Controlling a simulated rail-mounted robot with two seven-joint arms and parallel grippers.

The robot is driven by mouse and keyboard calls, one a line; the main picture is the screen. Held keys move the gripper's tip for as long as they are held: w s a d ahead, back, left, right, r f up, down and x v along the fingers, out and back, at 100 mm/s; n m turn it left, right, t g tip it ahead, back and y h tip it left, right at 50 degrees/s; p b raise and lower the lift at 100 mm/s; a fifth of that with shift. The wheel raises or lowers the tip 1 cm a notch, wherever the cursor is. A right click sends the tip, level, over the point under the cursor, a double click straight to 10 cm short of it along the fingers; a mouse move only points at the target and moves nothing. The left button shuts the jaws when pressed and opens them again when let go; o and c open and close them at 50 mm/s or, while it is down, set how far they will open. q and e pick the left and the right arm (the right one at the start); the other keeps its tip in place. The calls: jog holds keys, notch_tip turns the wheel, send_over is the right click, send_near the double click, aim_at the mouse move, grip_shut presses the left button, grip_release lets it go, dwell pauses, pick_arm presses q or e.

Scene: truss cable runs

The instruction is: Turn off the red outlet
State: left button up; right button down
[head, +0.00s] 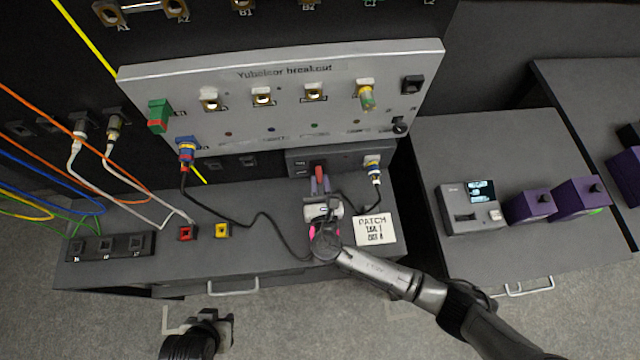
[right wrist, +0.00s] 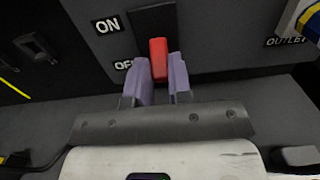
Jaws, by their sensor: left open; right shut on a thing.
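A red switch handle (head: 319,170) is on the grey outlet box (head: 345,160) below the breakout panel. In the right wrist view the red handle (right wrist: 158,60) stands in a dark slot beside ON and OFF labels, its lower part level with OFF. My right gripper (head: 319,185) is shut on the handle, with its purple fingers (right wrist: 160,75) on either side. The fingers hide the handle's lower end. My left gripper (head: 222,318) is open and empty, low over the floor in front of the desk.
A blue-and-yellow plug (head: 374,172) with a black cable sits right of the handle. A patch card (head: 375,229) lies on the desk. Red (head: 186,233) and yellow (head: 222,230) blocks stand to the left. The breakout panel (head: 290,100) overhangs the outlet box.

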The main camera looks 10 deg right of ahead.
jog(key=c, duration=1)
grip_release()
jog(key=shift+c, duration=0.2)
jog(key=s, duration=1.3)
jog(key=shift+s+a+f, duration=0.3)
jog(key=shift+s+f, duration=0.1)
